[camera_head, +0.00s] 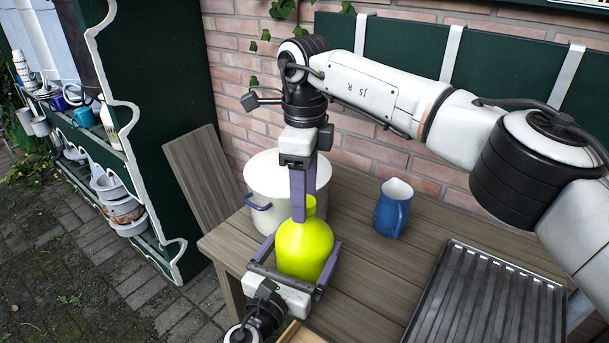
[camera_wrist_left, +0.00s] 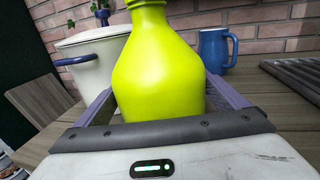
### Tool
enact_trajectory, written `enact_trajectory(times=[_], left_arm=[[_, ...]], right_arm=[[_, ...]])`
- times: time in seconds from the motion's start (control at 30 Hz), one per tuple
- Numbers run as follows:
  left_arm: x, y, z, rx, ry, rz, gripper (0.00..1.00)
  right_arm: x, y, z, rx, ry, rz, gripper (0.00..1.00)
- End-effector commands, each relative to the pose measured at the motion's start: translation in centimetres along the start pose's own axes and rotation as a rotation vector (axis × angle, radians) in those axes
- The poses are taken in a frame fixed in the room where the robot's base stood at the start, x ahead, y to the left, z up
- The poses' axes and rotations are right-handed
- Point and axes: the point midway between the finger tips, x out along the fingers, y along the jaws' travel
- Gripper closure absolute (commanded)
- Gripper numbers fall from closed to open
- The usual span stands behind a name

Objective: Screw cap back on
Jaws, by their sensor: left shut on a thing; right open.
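A bright yellow-green bottle (camera_head: 303,252) stands upright on the wooden table (camera_head: 357,265); it also shows in the left wrist view (camera_wrist_left: 157,70). My left gripper (camera_head: 298,258) is shut around its body, a purple finger on each side. My right gripper (camera_head: 304,204) points down from above at the bottle's neck, its purple fingers open. One finger hides part of the neck from the head camera. The cap cannot be made out in either view. The bottle's mouth is cut off at the top edge of the left wrist view.
A white pot (camera_head: 265,180) with blue handles stands close behind the bottle. A blue jug (camera_head: 393,208) stands to the right, and a grey ridged tray (camera_head: 480,300) lies at the right front. A green shelf (camera_head: 165,110) with crockery is at left. Brick wall behind.

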Motion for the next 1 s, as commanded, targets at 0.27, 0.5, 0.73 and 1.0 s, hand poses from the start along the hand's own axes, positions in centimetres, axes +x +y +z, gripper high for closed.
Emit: enact_trajectory(times=[0.27, 0.5, 0.73, 1.0], left_arm=[[0.0, 0.0, 0.0, 0.0, 0.0, 0.0, 0.7], [0.0, 0.0, 0.0, 0.0, 0.0, 0.0, 0.7], [0.0, 0.0, 0.0, 0.0, 0.0, 0.0, 0.7], [0.0, 0.0, 0.0, 0.0, 0.0, 0.0, 0.7]], right_arm=[[-5.4, 0.0, 0.1, 0.001, -0.003, -0.005, 0.45], [-9.9, 0.0, 0.1, 0.001, -0.001, -0.003, 0.45], [-11.4, 0.0, 0.0, 0.0, -0.001, -0.002, 0.45], [-11.6, 0.0, 0.0, -0.001, -0.001, -0.001, 0.45]])
